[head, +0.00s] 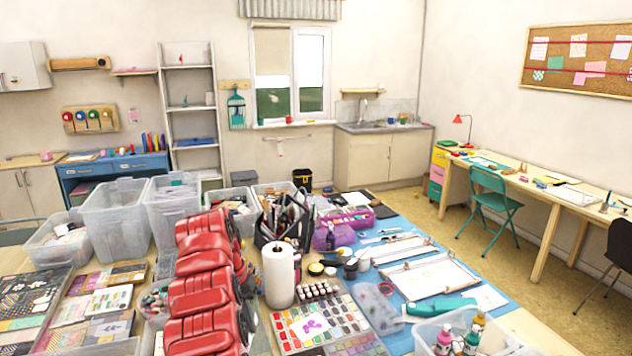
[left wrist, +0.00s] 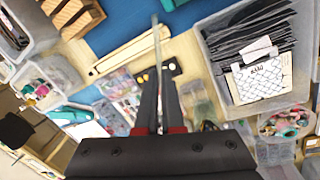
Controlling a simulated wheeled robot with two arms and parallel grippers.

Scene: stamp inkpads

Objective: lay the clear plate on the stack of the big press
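My left gripper (left wrist: 160,120) shows in the left wrist view as two dark fingers with red patches, close together. A thin, pale upright sliver (left wrist: 156,45) runs between the fingers and out past their tips. It looks like the clear plate seen edge-on, held in the grip. In the head view I cannot make out the fingertips or the plate. Two flat white boards with pale frames lie on the blue mat in the head view, a farther one (head: 397,249) and a nearer, larger one (head: 432,277). I cannot tell for sure which is the big press. My right gripper is not in view.
A paper towel roll (head: 279,274) stands upright near a dark pen caddy (head: 285,222). A teal tool (head: 442,307) lies before the nearer board. A clear bin of bottles (head: 425,340) stands at the front right. Tall clear bins (head: 115,212) crowd the left.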

